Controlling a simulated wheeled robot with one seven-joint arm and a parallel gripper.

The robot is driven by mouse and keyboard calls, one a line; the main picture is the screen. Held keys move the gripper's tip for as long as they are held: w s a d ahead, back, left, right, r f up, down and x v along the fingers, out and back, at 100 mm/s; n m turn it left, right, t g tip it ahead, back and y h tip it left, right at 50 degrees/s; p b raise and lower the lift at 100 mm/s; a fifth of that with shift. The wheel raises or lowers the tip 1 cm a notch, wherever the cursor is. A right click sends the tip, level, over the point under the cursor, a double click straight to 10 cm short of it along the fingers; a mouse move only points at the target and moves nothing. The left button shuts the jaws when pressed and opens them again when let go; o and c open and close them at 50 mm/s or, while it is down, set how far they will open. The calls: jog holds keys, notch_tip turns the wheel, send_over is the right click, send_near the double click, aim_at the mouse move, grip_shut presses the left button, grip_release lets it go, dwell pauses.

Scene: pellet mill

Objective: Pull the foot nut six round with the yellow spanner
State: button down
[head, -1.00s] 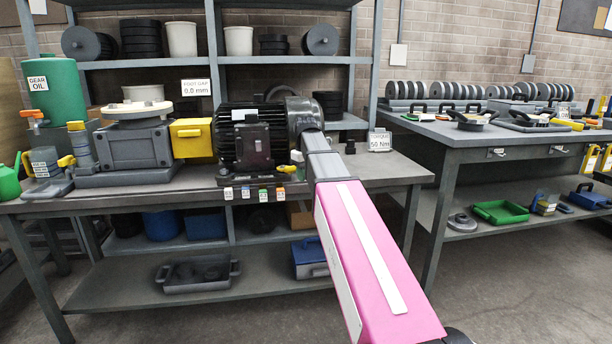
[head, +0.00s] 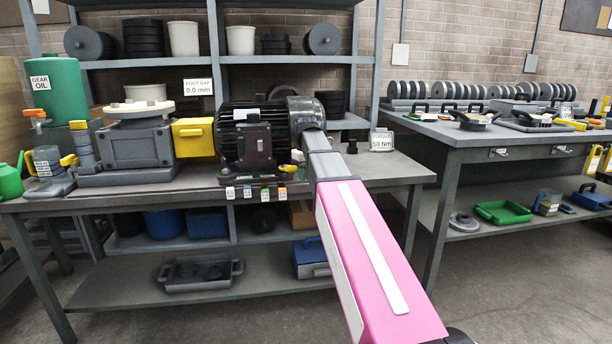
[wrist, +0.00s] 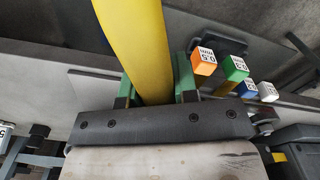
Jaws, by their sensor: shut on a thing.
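The yellow spanner (wrist: 135,40) fills the top middle of the wrist view as a broad yellow bar. My gripper (wrist: 157,84) is shut on it, with a green finger on each side. The spanner's far end runs out of the frame, and I cannot see whether it sits on a nut. Foot nut six is not visible. In the head view the black motor (head: 250,145) stands on the bench, and my pink and grey arm reaches to its right end. My gripper and the spanner are hidden there. The torque sign (head: 382,141) seems to read 59 Nm; the foot gap sign (head: 198,87) reads 0.0 mm.
Orange (wrist: 203,62), green (wrist: 235,69), blue and white tags stand close right of my gripper. A grey gearbox (head: 133,147) and yellow guard (head: 192,137) stand left of the motor on the bench (head: 120,195). A second bench (head: 450,130) is at the right.

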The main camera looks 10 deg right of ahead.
jog(key=shift+r, duration=1.7)
dwell(2.2)
jog(key=shift+r, duration=0.3)
jog(key=shift+r, duration=1.5)
